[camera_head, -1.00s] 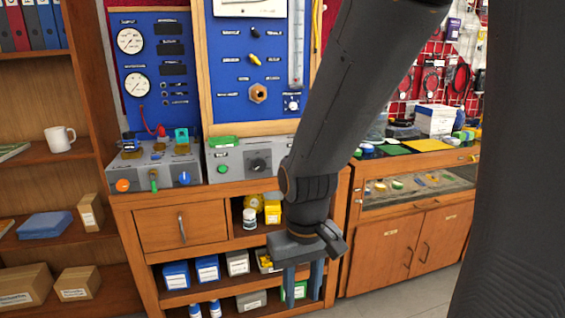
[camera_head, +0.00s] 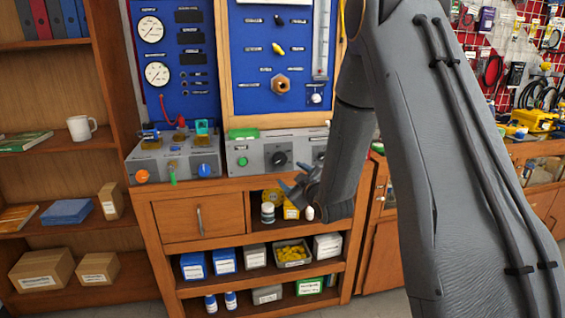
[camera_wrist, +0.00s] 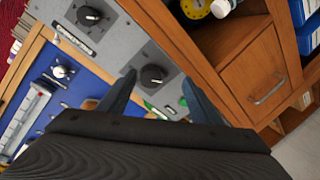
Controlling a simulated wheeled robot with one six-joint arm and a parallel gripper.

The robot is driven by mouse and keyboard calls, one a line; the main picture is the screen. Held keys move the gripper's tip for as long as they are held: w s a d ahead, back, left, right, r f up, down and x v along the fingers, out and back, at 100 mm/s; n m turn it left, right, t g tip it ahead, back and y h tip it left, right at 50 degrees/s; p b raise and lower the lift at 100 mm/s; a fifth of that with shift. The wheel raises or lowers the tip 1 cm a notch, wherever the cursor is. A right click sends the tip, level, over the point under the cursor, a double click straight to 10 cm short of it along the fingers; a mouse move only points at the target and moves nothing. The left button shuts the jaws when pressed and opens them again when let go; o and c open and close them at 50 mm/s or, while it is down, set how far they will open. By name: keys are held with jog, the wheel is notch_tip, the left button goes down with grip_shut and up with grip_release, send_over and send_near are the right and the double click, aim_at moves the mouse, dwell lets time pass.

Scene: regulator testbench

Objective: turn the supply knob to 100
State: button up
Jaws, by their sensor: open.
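A black round knob (camera_head: 278,158) sits on the sloped grey control panel (camera_head: 258,168) below the blue board. In the wrist view this knob (camera_wrist: 152,76) lies in line with the space between my two fingers. A second black knob (camera_wrist: 90,15) is farther up in that view. I cannot read which one is the supply knob, nor its setting. My gripper (camera_head: 290,184) is open, its blue-grey fingers pointing at the panel, a little below and right of the first knob in the head view. The wrist view shows my gripper (camera_wrist: 157,82) empty, with no clear contact with the knob.
A grey box (camera_head: 175,160) with orange, green and blue knobs stands left of the panel. A drawer (camera_head: 200,217) and open shelves with bottles and boxes lie below. The blue board (camera_head: 270,60) with a brass fitting and flow tube rises behind.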

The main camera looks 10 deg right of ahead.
aim_at(282, 161)
jog(key=w, duration=0.3)
jog(key=w+a+r+t+p, duration=0.1)
jog(key=w, duration=0.2)
jog(key=w+n+t+y, duration=0.1)
jog(key=w, duration=0.1)
jog(key=shift+w+a+r, duration=0.2)
jog(key=shift+w+a, duration=0.05)
jog(key=shift+w, duration=0.15)
jog(key=c, duration=1.1)
